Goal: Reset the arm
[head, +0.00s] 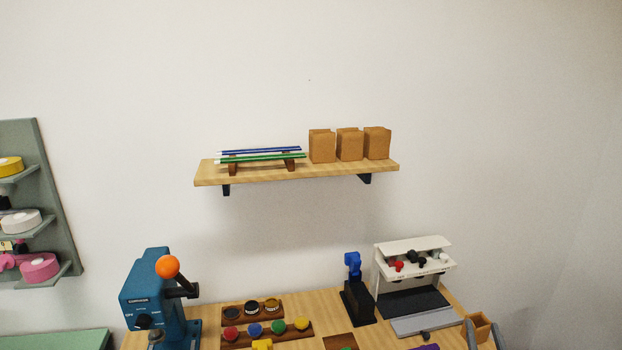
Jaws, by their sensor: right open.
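My right gripper (482,323) shows at the bottom right edge, at the counter's right end. Only its two grey fingertips are in the picture, standing apart. A small open wooden box (480,328) shows between them in the picture; I cannot tell whether they touch it. The rest of the right arm is below the frame. My left gripper is not in view.
The wooden counter (334,302) holds a blue machine (150,290) with an orange knob, racks of coloured caps (268,330), a black stand (357,302) and a white rack (412,256). A wall shelf (340,172) holds pencils and brown boxes.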

